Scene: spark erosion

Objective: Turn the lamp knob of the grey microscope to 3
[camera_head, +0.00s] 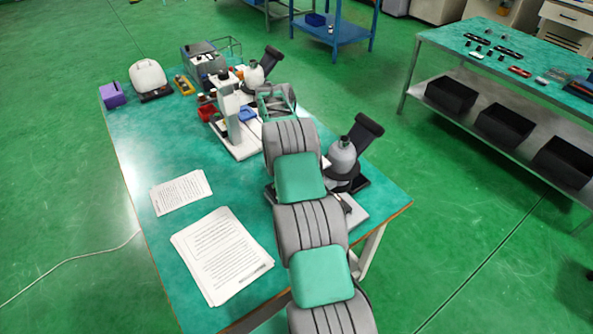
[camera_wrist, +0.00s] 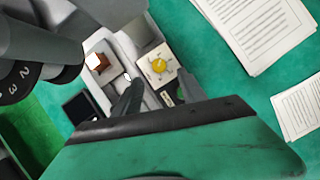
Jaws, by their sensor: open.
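In the wrist view a round yellow knob (camera_wrist: 159,65) sits on a pale square plate with dark marks around it; its setting is too small to read. The plate is on a light grey base (camera_wrist: 124,48). I cannot tell whether a finger touches the base. A dark grey microscope (camera_head: 343,158) stands right of my arm in the head view, its base partly hidden by the arm. My gripper is not clearly seen there.
A dark grey cylinder with numerals (camera_wrist: 22,80) looms at left in the wrist view. A brown block (camera_wrist: 98,62) is beside the knob plate. A second, whiter microscope (camera_head: 232,120) stands farther back. Paper sheets (camera_head: 222,255) lie left of my arm on the green tabletop (camera_head: 145,150).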

